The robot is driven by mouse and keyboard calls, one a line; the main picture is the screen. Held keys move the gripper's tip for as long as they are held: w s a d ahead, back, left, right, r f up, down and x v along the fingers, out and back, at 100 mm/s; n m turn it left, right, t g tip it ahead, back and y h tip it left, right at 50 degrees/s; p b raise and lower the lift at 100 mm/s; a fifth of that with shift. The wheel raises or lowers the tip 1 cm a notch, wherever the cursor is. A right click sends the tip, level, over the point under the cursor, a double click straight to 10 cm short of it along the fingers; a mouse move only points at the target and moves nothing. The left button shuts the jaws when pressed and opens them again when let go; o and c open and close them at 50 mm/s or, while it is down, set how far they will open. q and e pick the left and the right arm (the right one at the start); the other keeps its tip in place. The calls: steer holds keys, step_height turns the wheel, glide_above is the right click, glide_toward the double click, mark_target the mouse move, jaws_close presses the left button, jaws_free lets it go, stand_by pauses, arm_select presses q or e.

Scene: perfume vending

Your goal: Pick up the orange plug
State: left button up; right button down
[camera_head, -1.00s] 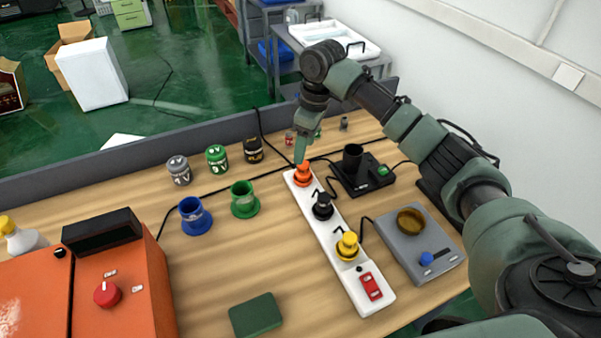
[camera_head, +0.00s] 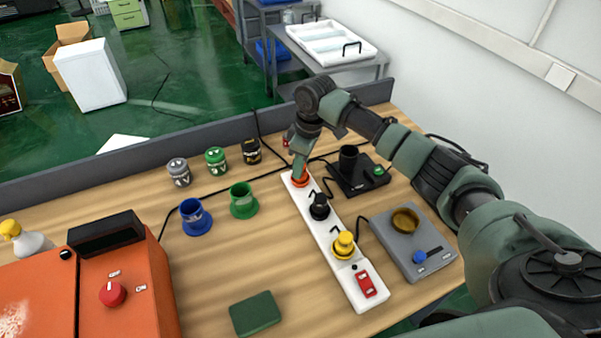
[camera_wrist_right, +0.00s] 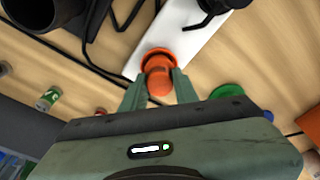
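The orange plug (camera_head: 300,181) sits upright at the far end of the white power strip (camera_head: 325,238). In the head view my right gripper (camera_head: 299,163) points down over it and hides most of it. In the right wrist view the plug (camera_wrist_right: 158,82) stands between the two fingers of my right gripper (camera_wrist_right: 160,88), one on each side. The fingers look parted around it, with narrow gaps. The plug's wide base still rests on the strip. My left gripper is not in view.
A black plug (camera_head: 319,207) and a yellow plug (camera_head: 343,245) stand nearer on the strip, with a red switch (camera_head: 366,283) at its near end. A black device (camera_head: 372,178) and a grey scale (camera_head: 436,259) lie to the right. Blue (camera_head: 196,222) and green (camera_head: 242,203) cups stand left.

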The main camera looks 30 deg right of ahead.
steer(key=shift+s+f, duration=0.1)
stand_by(0.3)
steer(key=shift+r, duration=0.55)
step_height(320, 180, up, 19)
steer(key=b, duration=0.2)
steer(key=shift+b, duration=0.4)
